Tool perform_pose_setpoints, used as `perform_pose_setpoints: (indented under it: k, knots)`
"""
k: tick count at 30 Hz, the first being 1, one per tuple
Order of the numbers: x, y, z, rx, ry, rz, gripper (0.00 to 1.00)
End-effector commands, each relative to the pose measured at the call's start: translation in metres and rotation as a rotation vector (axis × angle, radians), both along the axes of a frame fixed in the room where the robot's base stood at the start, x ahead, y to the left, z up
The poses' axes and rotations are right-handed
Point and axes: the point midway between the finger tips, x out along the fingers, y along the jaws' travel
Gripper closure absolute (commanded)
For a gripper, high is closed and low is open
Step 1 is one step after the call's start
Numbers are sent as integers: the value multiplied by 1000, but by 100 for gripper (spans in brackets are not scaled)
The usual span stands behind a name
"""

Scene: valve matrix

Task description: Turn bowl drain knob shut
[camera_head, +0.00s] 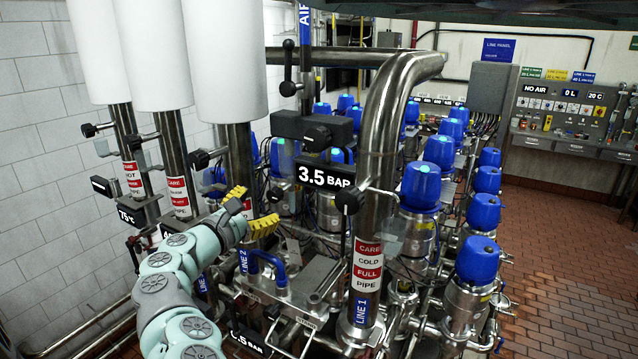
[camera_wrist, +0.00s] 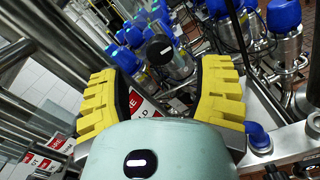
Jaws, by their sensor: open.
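My gripper (camera_head: 252,208) has yellow ribbed fingers, spread apart with nothing between them, left of the LINE 1 pipe in the head view. In the wrist view my gripper (camera_wrist: 165,82) frames a round black knob (camera_wrist: 160,49) with a white bar mark. This knob lies beyond the fingertips, and I see no contact. I can read no "bowl drain" label, so I cannot tell whether this is the bowl drain knob.
The thick steel LINE 1 pipe (camera_head: 382,150) stands right of my gripper. Several blue-capped valves (camera_head: 421,186) crowd behind it. White-clad pipes (camera_head: 152,55) stand at the left. A control panel (camera_head: 562,108) is at the far right. Brick floor (camera_head: 570,240) is open at the right.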

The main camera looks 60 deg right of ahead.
Motion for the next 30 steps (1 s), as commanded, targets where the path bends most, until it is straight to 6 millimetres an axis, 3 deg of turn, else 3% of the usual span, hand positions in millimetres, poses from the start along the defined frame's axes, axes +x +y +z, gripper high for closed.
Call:
perform_pose_setpoints:
  k: [21,30]
  knots:
    - [3,-51,-1,0,-4,-4,34]
    - [4,-62,-2,4,2,0,34]
